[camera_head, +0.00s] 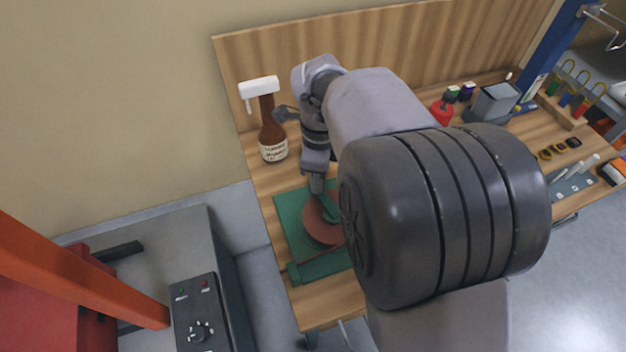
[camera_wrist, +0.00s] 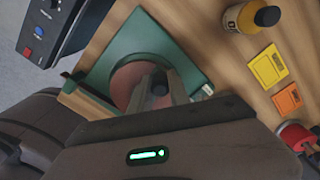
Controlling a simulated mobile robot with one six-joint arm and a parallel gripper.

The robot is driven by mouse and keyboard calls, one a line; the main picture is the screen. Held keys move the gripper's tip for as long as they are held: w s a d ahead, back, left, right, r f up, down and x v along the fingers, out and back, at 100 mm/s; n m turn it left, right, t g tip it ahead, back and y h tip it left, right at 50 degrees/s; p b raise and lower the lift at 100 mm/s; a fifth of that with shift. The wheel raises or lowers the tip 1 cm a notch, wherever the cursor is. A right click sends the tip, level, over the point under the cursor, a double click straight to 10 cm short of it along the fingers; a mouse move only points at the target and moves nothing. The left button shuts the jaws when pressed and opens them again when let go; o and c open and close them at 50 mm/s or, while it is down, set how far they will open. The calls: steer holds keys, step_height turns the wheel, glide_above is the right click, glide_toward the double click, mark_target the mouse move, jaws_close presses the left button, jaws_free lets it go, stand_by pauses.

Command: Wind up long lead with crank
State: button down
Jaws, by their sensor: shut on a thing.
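A green base plate (camera_head: 292,212) lies on the wooden bench and carries a round reddish-brown reel (camera_head: 318,232). A green crank arm (camera_head: 328,209) lies across the top of the reel. My gripper (camera_head: 317,188) points down at the crank, shut on its handle. In the wrist view, my gripper (camera_wrist: 160,92) has a dark round knob (camera_wrist: 158,84) between its fingers, above the reel (camera_wrist: 126,82). The plate also shows in the wrist view (camera_wrist: 145,38). My arm hides the reel's right side in the head view. I cannot make out lead on the reel.
A brown bottle (camera_head: 271,135) with a white spray head stands behind the plate. A control box (camera_head: 200,315) stands left of the bench. A thin pale cord (camera_head: 344,332) hangs below the bench edge.

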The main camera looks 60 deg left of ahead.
steer(key=shift+w+d+m, duration=0.1)
steer(key=shift+w+m, duration=0.55)
steer(key=shift+m, duration=0.55)
steer(key=c, duration=1.2)
jaws_free()
steer(key=shift+w, duration=0.1)
steer(key=shift+c, duration=0.2)
step_height(320, 180, up, 18)
steer(key=p, duration=0.5)
steer(key=shift+f+p, duration=0.25)
steer(key=shift+p, duration=0.15)
